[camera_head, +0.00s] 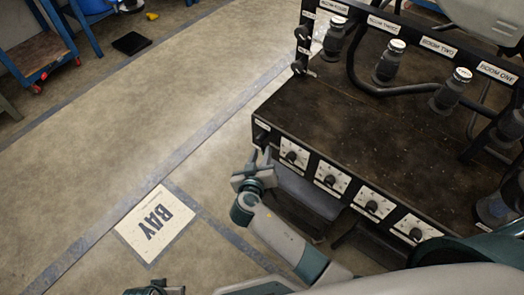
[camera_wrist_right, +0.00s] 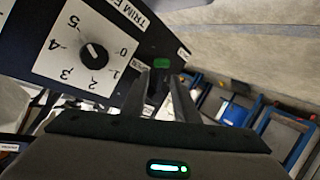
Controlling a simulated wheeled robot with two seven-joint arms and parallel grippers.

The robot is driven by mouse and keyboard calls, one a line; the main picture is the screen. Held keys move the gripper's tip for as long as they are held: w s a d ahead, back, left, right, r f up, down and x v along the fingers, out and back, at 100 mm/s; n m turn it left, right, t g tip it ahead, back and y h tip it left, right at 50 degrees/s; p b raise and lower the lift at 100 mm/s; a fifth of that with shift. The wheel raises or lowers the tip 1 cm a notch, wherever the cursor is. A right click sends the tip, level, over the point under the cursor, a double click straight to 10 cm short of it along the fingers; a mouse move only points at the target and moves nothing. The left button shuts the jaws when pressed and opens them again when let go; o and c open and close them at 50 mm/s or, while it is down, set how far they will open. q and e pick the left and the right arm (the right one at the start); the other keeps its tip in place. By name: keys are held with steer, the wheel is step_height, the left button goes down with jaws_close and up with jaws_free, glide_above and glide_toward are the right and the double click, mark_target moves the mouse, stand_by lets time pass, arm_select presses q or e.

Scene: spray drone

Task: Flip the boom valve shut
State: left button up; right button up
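I cannot tell for sure which part is the boom valve. A rail on the dark spray unit (camera_head: 375,130) carries boom labels, including one reading BOOM ONE (camera_head: 497,72), above dark bodies with pale caps (camera_head: 389,65). Small dark handles (camera_head: 301,50) stick out at the rail's left end. My right gripper (camera_head: 262,162) is at the unit's front left corner, just off the dial panel. In the wrist view its two fingers (camera_wrist_right: 163,95) are apart with nothing between them, beside a green indicator (camera_wrist_right: 162,64). My left gripper (camera_head: 160,288) is barely in view at the bottom edge.
Several dials line the front panel, the leftmost being a numbered dial (camera_head: 293,154); a dial also fills the wrist view's upper left (camera_wrist_right: 92,52). A BAY floor sign (camera_head: 155,224) lies to the left. Blue-framed carts (camera_head: 45,60) stand at the far left. The floor between is clear.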

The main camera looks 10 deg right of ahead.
steer(key=shift+x, duration=0.9)
